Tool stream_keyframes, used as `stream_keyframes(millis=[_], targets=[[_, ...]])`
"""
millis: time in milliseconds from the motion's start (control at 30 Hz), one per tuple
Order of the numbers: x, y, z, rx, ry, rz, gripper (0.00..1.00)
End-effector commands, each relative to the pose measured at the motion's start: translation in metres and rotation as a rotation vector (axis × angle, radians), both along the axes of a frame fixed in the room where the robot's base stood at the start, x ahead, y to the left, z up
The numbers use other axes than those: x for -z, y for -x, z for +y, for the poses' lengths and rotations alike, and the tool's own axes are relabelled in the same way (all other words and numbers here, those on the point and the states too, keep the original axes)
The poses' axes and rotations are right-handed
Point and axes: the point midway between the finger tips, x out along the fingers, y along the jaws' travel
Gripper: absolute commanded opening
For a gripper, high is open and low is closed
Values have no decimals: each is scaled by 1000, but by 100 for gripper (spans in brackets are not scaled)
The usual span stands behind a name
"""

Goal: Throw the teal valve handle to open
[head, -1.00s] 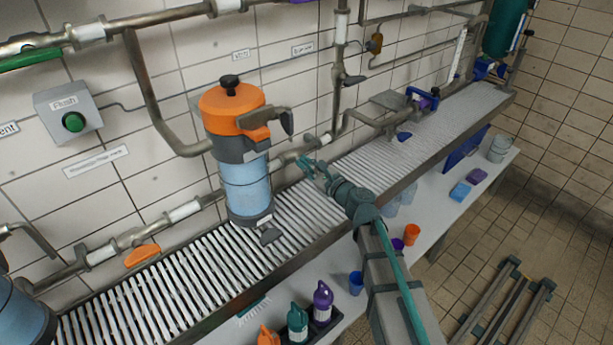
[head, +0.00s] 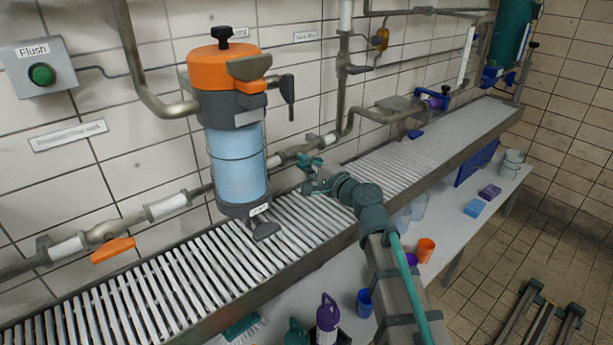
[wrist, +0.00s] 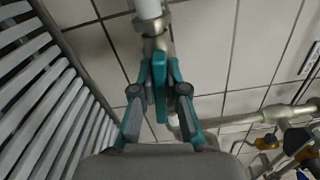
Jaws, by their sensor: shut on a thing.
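The teal valve handle (wrist: 160,88) shows in the wrist view as a narrow upright bar between my fingers, in front of a metal pipe. My gripper (wrist: 160,80) has teal fingertips closed on it from both sides. In the head view my gripper (head: 316,183) is at the wall pipe, just right of the blue filter housing. The teal handle (head: 311,162) shows small there, and my fingers partly cover it. In the wrist view the handle lies roughly along the pipe.
The orange-topped filter housing (head: 236,155) stands close left of my gripper. A slatted metal rack (head: 150,285) runs below the pipe. An orange handle (head: 113,250) sits on the pipe farther left. Cups and bottles stand on the lower shelf (head: 400,280).

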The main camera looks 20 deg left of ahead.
Motion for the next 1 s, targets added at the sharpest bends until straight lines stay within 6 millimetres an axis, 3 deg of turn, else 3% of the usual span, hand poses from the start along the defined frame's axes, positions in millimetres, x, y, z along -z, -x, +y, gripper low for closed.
stream_keyframes(millis=[333, 900, 933, 1000], targets=[[4, 0, 0, -1, 85, -145, 0], [3, 1, 0, -1, 105, -175, 0], [3, 1, 0, -1, 105, -175, 16], [3, 1, 0, -1, 104, -174, 28]])
